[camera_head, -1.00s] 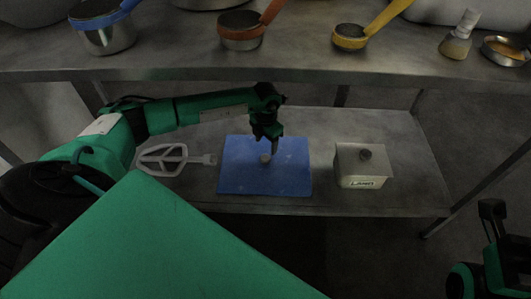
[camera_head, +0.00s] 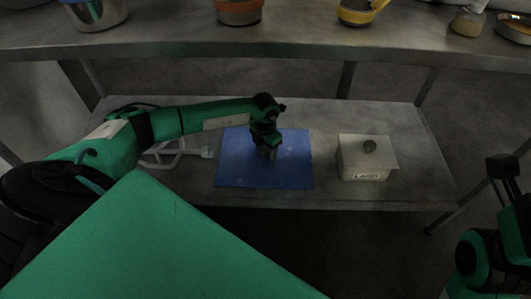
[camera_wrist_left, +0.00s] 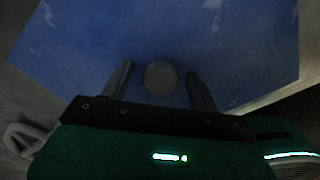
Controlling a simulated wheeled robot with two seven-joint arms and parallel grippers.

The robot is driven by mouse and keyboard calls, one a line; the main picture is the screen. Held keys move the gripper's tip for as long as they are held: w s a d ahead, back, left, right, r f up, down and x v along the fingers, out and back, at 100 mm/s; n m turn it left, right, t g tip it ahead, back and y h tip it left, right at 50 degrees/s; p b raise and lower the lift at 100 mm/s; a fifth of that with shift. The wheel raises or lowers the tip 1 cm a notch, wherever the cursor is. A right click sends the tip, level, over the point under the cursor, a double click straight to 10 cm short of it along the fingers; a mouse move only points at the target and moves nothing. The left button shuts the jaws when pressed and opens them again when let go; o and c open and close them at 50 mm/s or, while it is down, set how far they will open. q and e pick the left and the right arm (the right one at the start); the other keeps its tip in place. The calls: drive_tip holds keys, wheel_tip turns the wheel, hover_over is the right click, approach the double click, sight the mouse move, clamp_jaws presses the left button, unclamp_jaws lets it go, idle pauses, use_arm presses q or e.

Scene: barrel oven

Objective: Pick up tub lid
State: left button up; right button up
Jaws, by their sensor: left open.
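A lidded box labelled LARD (camera_head: 362,172) stands on the lower shelf, with a flat lid (camera_head: 352,150) and a round dark knob (camera_head: 369,146) on top. To its left lies a flat blue sheet (camera_head: 235,172). My left gripper (camera_head: 268,158) points down over this sheet, well left of the box. In the left wrist view, a round grey knob-like piece (camera_wrist_left: 160,78) shows against the blue sheet (camera_wrist_left: 80,45), between the open fingers with gaps on both sides. I cannot tell whether it is fixed to the sheet. My right gripper (camera_head: 503,168) is at the right edge, its jaws unclear.
A grey flat paddle (camera_head: 175,152) lies left of the blue sheet, partly behind my left arm. The upper shelf (camera_head: 200,42) holds several cups and pans along the top. The lower shelf (camera_head: 420,185) is bare right of the box.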

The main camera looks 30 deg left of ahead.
use_arm(q)
drive_tip(key=c, duration=1.3)
drive_tip(key=shift+r, duration=0.1)
